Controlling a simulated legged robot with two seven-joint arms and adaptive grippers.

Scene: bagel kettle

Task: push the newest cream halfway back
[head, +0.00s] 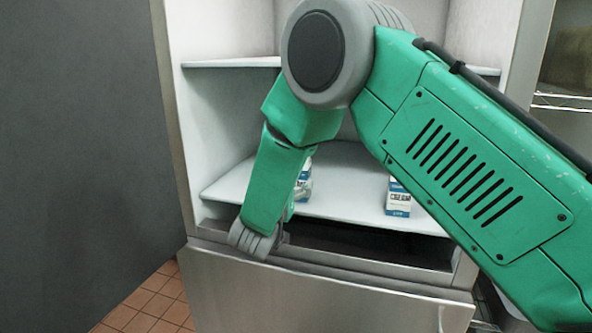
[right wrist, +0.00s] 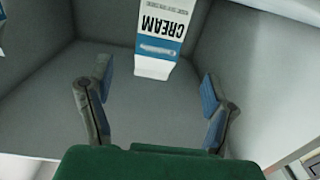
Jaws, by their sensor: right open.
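A white and blue cream carton (right wrist: 163,38) stands inside the fridge, shown upside down in the right wrist view, beyond my right gripper (right wrist: 152,84). The gripper is open, with its fingers apart and nothing between them; a gap separates it from the carton. In the head view, my right gripper (head: 262,236) is low at the fridge's front edge. One carton (head: 304,182) is mostly hidden behind my arm there. Another carton (head: 398,197) stands farther right on the shelf, partly covered by my arm. No dates are readable. My left gripper is out of view.
The white lower shelf (head: 238,186) has bare room on its left. An upper shelf (head: 228,63) is above it. A steel front panel (head: 300,295) lies below the opening. A carton edge (right wrist: 2,32) shows at the left of the right wrist view.

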